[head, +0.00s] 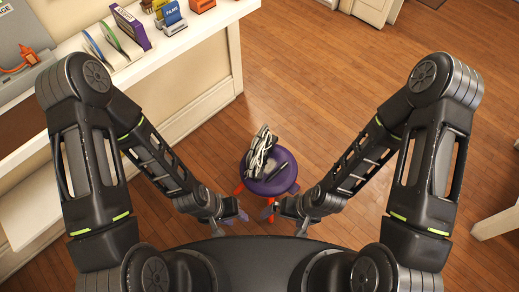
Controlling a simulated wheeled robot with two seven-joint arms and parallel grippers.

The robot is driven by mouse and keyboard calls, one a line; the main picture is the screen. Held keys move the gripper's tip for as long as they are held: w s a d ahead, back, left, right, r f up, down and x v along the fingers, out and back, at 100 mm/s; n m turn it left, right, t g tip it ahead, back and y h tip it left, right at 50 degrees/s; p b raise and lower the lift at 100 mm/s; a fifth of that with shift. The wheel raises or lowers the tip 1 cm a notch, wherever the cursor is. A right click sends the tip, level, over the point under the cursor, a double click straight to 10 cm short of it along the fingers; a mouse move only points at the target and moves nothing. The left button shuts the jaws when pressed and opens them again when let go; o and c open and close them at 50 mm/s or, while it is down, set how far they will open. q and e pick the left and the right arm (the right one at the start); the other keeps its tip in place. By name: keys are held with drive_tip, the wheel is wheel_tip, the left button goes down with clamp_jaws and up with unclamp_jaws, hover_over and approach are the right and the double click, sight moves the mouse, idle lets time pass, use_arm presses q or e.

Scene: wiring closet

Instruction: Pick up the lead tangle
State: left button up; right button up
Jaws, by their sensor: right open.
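A tangle of white and dark leads (256,158) lies on a small round stool (270,186) with a purple top and red legs. The stool stands on the floor just ahead of me. My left gripper (238,217) is low, to the left of the stool and apart from the tangle; whether its jaws are open is too small to tell. My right gripper (272,212) is low by the front right of the stool, open and empty. Neither gripper touches the tangle.
A white counter (165,45) runs along the left, with a purple box (130,27), a blue box (172,15), an orange box (201,5) and a grey case (25,45) with an orange plug. Wooden floor (330,90) is clear beyond the stool. A white table edge (497,222) is at right.

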idle(0.4)
use_arm(q)
wheel_tip(320, 180, up, 16)
drive_tip(key=s+p, duration=0.1)
drive_tip(key=p, duration=1.6)
drive_tip(key=shift+a+g, duration=0.3)
drive_tip(key=shift+a, duration=0.15)
use_arm(e)
wheel_tip(320, 180, up, 16)
drive_tip(key=s, duration=0.1)
drive_tip(key=shift+d+g, duration=0.3)
drive_tip(key=shift+d, duration=0.15)
